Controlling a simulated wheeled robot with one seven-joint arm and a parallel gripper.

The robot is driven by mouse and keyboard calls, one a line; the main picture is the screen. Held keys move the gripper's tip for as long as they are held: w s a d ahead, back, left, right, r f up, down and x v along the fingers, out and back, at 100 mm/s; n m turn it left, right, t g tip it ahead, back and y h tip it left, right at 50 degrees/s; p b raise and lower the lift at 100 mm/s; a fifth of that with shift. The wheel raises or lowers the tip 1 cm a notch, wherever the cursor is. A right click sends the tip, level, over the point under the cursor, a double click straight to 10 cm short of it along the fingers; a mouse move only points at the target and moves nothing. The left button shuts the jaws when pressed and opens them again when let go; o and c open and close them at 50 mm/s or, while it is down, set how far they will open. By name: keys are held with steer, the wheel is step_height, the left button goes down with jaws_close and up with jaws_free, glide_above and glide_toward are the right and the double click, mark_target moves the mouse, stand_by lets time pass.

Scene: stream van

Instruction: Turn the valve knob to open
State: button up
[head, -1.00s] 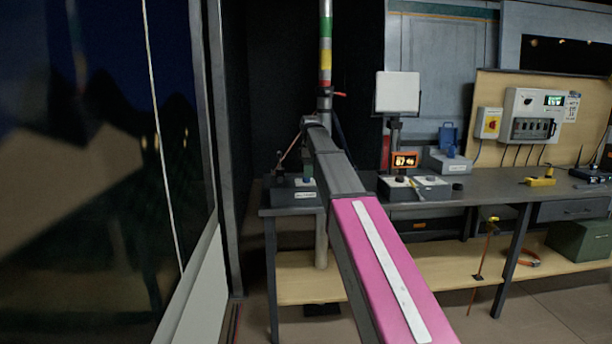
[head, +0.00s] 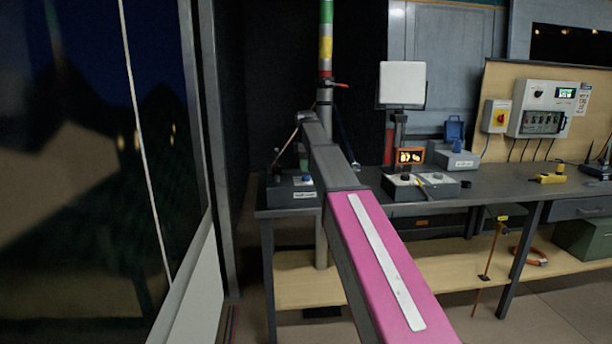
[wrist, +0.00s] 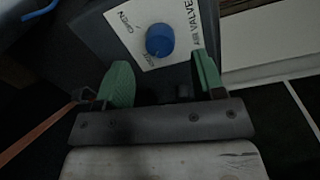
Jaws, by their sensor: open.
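The blue valve knob (wrist: 160,40) sits on a white label plate (wrist: 135,18) marked OPEN, SHUT and AIR VALVE, on a dark box. It shows just beyond and between the fingertips of my gripper (wrist: 162,75) in the wrist view. The two green finger pads stand apart with nothing between them, and the knob appears clear of both. Which way the knob points is hard to tell. In the head view the dark box (head: 292,195) stands at the left end of the bench, and my arm hides much of that area.
The grey bench (head: 500,192) runs to the right, with a small orange display (head: 411,156), a control box and a yellow tool (head: 550,177) on it. A vertical pipe (head: 325,95) with a red lever stands behind my arm. A dark glass panel (head: 90,180) is close on the left.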

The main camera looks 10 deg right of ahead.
mark_target(306, 175)
steer(key=shift+w+f, duration=0.1)
steer(key=shift+f, duration=2.15)
steer(key=c, duration=0.9)
